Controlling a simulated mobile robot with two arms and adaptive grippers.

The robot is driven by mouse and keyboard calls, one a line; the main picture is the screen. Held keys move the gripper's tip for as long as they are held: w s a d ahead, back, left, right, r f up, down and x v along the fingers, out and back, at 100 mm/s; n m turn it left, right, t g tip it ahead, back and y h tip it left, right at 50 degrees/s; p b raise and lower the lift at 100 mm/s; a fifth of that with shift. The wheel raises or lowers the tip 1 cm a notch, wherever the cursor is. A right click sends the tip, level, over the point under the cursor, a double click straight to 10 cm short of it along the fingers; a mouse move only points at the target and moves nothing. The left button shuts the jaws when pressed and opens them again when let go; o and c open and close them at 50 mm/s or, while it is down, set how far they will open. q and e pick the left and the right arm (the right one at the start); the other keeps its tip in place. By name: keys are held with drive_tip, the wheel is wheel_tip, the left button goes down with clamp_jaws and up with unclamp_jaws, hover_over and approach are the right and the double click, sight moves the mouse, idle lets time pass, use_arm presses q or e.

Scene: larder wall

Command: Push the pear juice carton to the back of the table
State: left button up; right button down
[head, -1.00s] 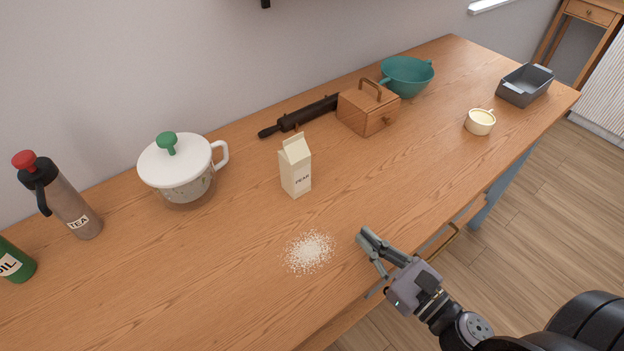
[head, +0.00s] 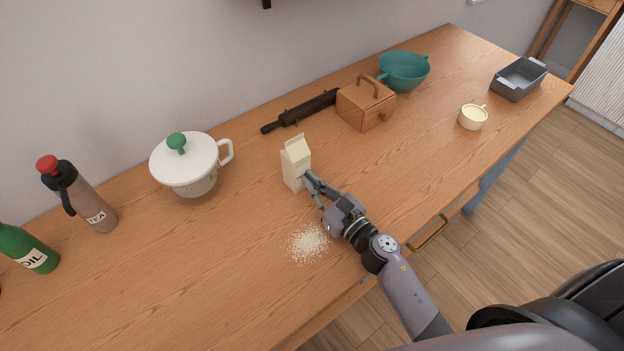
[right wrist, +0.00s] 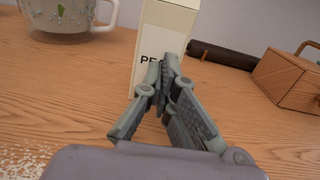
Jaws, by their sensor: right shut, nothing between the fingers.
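The pear juice carton (head: 295,163) is cream with a gabled top and stands upright on the wooden table (head: 215,285), mid-depth. My right gripper (head: 309,180) is shut and empty, with its fingertips at the carton's front face, low down. In the right wrist view the carton (right wrist: 163,40) stands just beyond the shut fingers (right wrist: 170,65), which partly hide its label. I cannot tell whether the fingertips touch it. My left gripper is not in view.
Behind the carton lies a dark rolling pin (head: 298,111), with a wooden box (head: 366,106) to its right. A lidded white pot (head: 190,170) stands to the left. Spilled white grains (head: 308,242) lie in front. Table between carton and wall is mostly clear.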

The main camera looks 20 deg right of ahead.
drive_tip(key=shift+w, duration=0.1)
drive_tip(key=b+x, duration=0.2)
drive_tip(key=x, duration=0.9)
drive_tip(key=shift+w+a+f, duration=0.15)
drive_tip(key=shift+w, duration=0.1)
